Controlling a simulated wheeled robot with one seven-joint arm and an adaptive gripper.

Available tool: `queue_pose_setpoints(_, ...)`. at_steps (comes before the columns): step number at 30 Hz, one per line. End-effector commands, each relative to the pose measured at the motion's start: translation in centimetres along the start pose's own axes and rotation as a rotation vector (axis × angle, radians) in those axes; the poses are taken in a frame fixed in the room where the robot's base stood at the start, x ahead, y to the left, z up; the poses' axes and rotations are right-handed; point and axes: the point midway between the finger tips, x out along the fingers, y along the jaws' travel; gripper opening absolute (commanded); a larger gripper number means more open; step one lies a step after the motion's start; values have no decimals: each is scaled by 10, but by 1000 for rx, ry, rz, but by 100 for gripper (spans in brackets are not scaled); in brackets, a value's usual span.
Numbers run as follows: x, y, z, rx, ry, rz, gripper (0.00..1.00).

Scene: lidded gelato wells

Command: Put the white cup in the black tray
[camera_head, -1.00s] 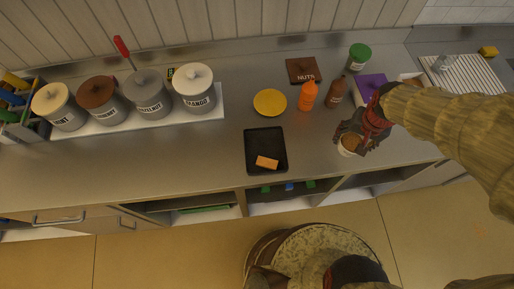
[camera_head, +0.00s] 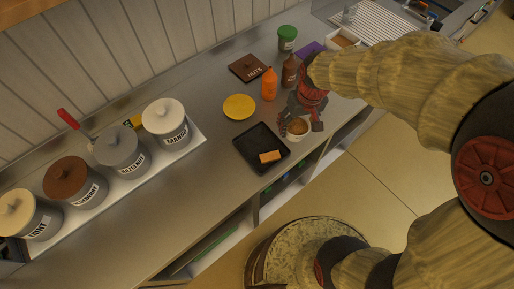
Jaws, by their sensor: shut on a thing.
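The white cup (camera_head: 298,132) has brown contents and is at the counter's front edge, just right of the black tray. My gripper (camera_head: 301,121) is shut on the cup from above and behind, with its fingers at the cup's sides. I cannot tell whether the cup's base touches the counter. The black tray (camera_head: 252,151) is flat and rectangular, and lies on the counter to the left of the cup. An orange-brown block (camera_head: 270,157) lies in the tray's front part.
An orange bottle (camera_head: 269,85), a brown bottle (camera_head: 290,71) and a yellow plate (camera_head: 239,107) stand behind the tray and cup. A brown NUTS lid or board (camera_head: 249,68) and green-lidded jar (camera_head: 287,38) are farther back. Lidded wells (camera_head: 122,151) line the left. Counter left of the tray is clear.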

Motion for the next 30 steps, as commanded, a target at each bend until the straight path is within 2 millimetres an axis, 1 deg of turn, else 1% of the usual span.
queue_pose_setpoints(2, 4, -6, -3, -12, -1, -1, 33)
queue_pose_setpoints(5, 15, -21, -11, -17, -3, -1, 33)
queue_pose_setpoints(14, 51, -76, -45, -17, -2, -1, 33)
queue_pose_setpoints(15, 60, -81, -47, -15, -5, -1, 33)
queue_pose_setpoints(18, 78, -92, -52, -15, -5, 0, 33)
queue_pose_setpoints(22, 94, -102, -58, -14, -2, 0, 33)
queue_pose_setpoints(30, 109, -112, -63, -12, -1, 0, 33)
